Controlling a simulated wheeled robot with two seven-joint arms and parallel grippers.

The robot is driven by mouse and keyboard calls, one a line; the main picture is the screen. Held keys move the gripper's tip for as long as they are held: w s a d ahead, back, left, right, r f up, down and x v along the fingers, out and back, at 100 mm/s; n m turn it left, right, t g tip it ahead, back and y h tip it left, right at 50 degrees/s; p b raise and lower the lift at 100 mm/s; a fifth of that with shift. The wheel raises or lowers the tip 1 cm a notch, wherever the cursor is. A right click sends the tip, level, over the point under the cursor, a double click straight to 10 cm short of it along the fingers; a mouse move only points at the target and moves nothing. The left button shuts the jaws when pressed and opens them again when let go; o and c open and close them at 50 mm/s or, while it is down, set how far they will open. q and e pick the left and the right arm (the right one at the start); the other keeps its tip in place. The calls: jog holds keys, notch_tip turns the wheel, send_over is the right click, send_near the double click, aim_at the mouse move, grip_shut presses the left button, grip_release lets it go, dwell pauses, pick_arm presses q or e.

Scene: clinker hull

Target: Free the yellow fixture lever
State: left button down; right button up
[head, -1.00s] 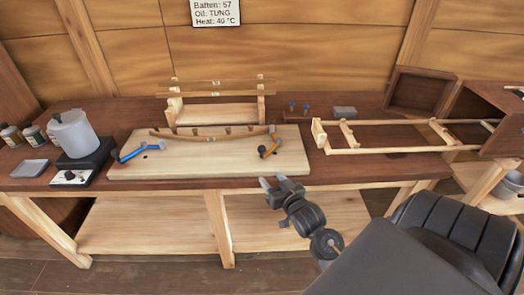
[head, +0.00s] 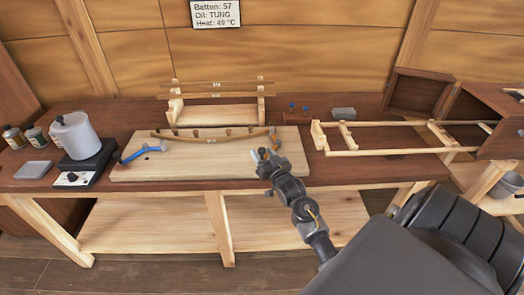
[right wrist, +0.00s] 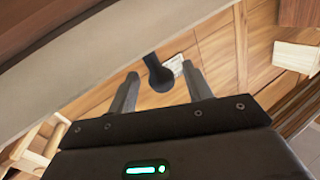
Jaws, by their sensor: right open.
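The yellow fixture lever is hidden behind my right gripper in the head view. A black knob on a dark stem (right wrist: 157,72), likely the lever's end, shows between the fingers in the right wrist view. My right gripper (head: 262,155) is open at the right part of the pale board (head: 200,163). Its fingers also show apart in the right wrist view (right wrist: 160,92), one on each side of the knob; I cannot tell whether they touch it. A blue lever (head: 134,155) lies at the board's left. A curved wooden batten (head: 205,136) spans the board's back. My left gripper is out of view.
A pot (head: 73,135) on a dark heater (head: 88,163) stands at left beside a grey tray (head: 33,169) and jars. A batten rack (head: 215,112) is behind the board. A wooden frame (head: 385,152) lies at right. The board's middle front is clear.

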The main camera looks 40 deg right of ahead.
jog(key=shift+w+d, duration=0.2)
jog(key=shift+w, duration=0.45)
grip_shut()
